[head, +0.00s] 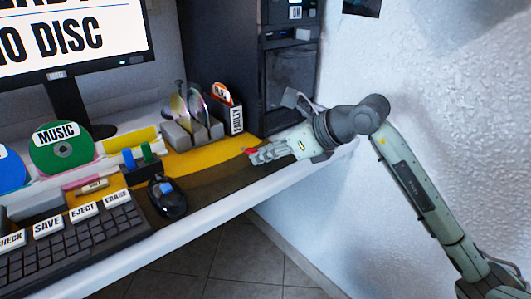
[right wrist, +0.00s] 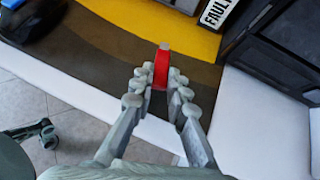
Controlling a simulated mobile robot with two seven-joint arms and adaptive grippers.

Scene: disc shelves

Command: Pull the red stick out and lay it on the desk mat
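The red stick (right wrist: 161,68), with a grey end, sits between the fingertips of my right gripper (right wrist: 161,80), which touch it from both sides. In the head view my right gripper (head: 257,155) reaches in from the right, low over the desk mat's right end, and a bit of red shows at its tips. The desk mat (head: 205,158) is yellow and dark brown. I cannot tell whether the stick touches it. A grey-green part of mine, possibly the left gripper (right wrist: 42,133), shows over the floor in the right wrist view; its state is unclear.
A dark block holds a blue stick (head: 128,158) and a green stick (head: 147,153). A black mouse (head: 167,198) and a keyboard (head: 70,246) stand at the front. A disc rack (head: 192,133), a FAULTY box (head: 236,118) and a dark computer tower (head: 292,82) stand behind. The mat's right part is clear.

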